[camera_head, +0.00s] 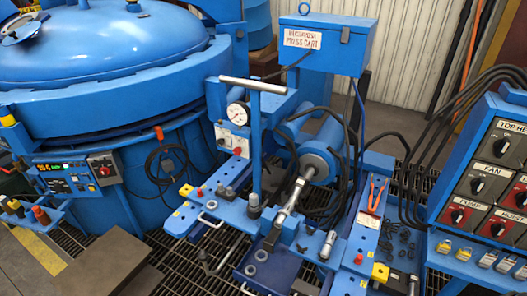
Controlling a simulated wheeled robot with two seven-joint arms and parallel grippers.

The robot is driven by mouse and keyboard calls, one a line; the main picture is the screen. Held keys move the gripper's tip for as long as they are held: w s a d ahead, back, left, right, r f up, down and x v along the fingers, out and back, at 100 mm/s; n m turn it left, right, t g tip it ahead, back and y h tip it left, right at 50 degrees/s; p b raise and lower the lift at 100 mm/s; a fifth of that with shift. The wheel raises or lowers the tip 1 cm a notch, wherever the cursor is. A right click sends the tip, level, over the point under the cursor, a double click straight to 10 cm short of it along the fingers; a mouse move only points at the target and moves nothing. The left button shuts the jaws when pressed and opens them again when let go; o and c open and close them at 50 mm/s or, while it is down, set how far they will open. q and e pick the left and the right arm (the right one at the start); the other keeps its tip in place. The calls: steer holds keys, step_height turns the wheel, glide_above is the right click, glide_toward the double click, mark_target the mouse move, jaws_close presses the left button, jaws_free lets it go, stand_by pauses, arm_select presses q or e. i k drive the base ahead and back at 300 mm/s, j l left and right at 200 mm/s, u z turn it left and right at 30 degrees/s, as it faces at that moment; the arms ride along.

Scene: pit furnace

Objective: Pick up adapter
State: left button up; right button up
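Neither of my grippers shows in the head view. No part is clearly marked as the adapter, and I cannot tell which one it is. Small metal fittings lie on the blue press cart bench (235,212). A dark cylindrical fitting (253,204) stands near its middle. A silver cylinder (328,244) lies or leans on the right part. Several small black parts (398,240) lie on the right side panel.
A large blue pit furnace (110,60) fills the left. A press cylinder (318,164), gauge (237,115) and T-handle (254,86) rise above the bench. Orange-handled pliers (376,194) lie at right. A control panel (490,180) with hoses borders the right. Grating floor lies below.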

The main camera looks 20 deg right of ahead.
mark_target(301, 183)
steer(key=i+l, duration=0.15)
steer(key=l, duration=0.2)
steer(key=i+l, duration=0.15)
steer(key=l, duration=0.15)
steer(key=i+l, duration=0.15)
steer(key=l, duration=0.2)
steer(key=i+l, duration=0.15)
steer(key=l, duration=0.15)
steer(key=u, duration=0.05)
